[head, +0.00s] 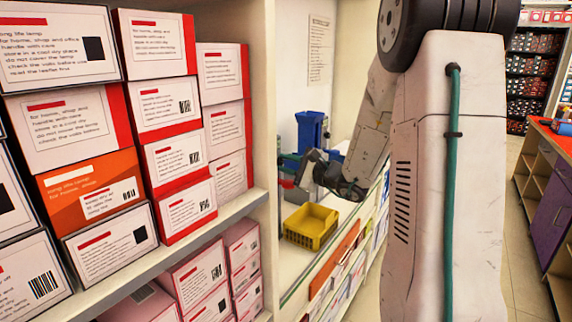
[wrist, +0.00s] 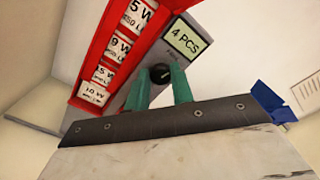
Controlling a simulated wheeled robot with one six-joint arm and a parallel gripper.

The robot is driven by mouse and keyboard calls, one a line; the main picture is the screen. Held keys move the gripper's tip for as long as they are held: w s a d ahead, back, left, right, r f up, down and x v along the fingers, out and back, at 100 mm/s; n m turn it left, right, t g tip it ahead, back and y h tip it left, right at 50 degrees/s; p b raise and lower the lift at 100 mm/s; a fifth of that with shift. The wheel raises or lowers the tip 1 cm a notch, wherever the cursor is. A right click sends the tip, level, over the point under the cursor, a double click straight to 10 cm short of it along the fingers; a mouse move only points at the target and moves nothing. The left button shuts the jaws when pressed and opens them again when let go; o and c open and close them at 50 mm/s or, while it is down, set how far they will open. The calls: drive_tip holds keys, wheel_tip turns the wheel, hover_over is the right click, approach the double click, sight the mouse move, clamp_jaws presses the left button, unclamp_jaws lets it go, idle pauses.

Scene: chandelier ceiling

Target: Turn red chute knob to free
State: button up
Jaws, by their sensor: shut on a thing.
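In the wrist view, a red chute (wrist: 102,50) with several white wattage labels stands at the upper left. Beside it is a grey strip with a lit display (wrist: 183,40) reading "4 PCS". A round black knob (wrist: 159,73) sits on the strip below the display. My gripper (wrist: 160,80) has its two green fingers on either side of the knob and is shut on it. Small lettering by the knob is too faint to read. In the head view, my arm reaches into the shelf bay and the knob is hidden.
A yellow bin (head: 311,226) sits on the shelf below my wrist. A blue container (head: 309,131) stands behind it and also shows at the right in the wrist view (wrist: 270,102). Shelves of boxed lamps (head: 165,110) fill the left. A counter (head: 546,165) stands across the aisle.

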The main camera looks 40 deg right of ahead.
drive_tip(key=shift+f+n, duration=0.1)
drive_tip(key=shift+n, duration=1.5)
drive_tip(key=o, duration=1)
drive_tip(key=v, duration=0.8)
drive_tip(key=shift+a, duration=0.15)
